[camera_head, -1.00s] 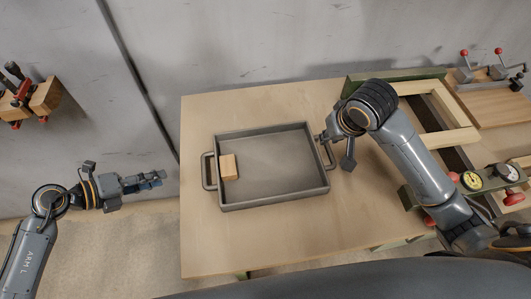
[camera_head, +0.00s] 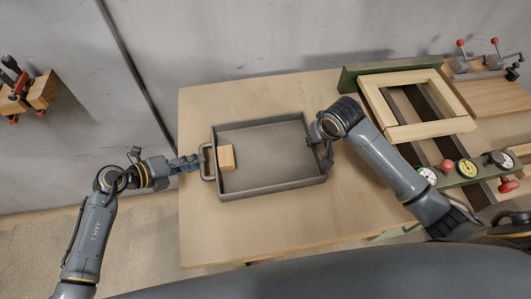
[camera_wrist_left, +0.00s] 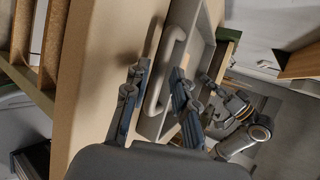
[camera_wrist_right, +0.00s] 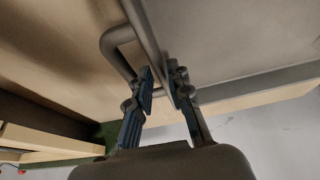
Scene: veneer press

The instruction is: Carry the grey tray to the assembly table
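The grey tray (camera_head: 263,190) rests on a wooden table, with a loop handle on each short side. A small wooden block (camera_head: 226,157) lies inside by the left wall. My left gripper (camera_head: 199,163) is at the left handle (camera_head: 207,163). In the left wrist view my left gripper (camera_wrist_left: 160,72) is open, its fingers on either side of this handle (camera_wrist_left: 165,65). My right gripper (camera_head: 327,158) is at the right handle. In the right wrist view my right gripper (camera_wrist_right: 161,72) has a narrow gap by the handle (camera_wrist_right: 117,52); its grip is unclear.
The table (camera_head: 215,225) is bare in front of the tray. To the right stand a wooden frame (camera_head: 430,131), dial gauges (camera_head: 466,169) and red-knobbed clamps (camera_head: 461,44). Clamped wooden blocks (camera_head: 42,92) show at the left by the grey wall.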

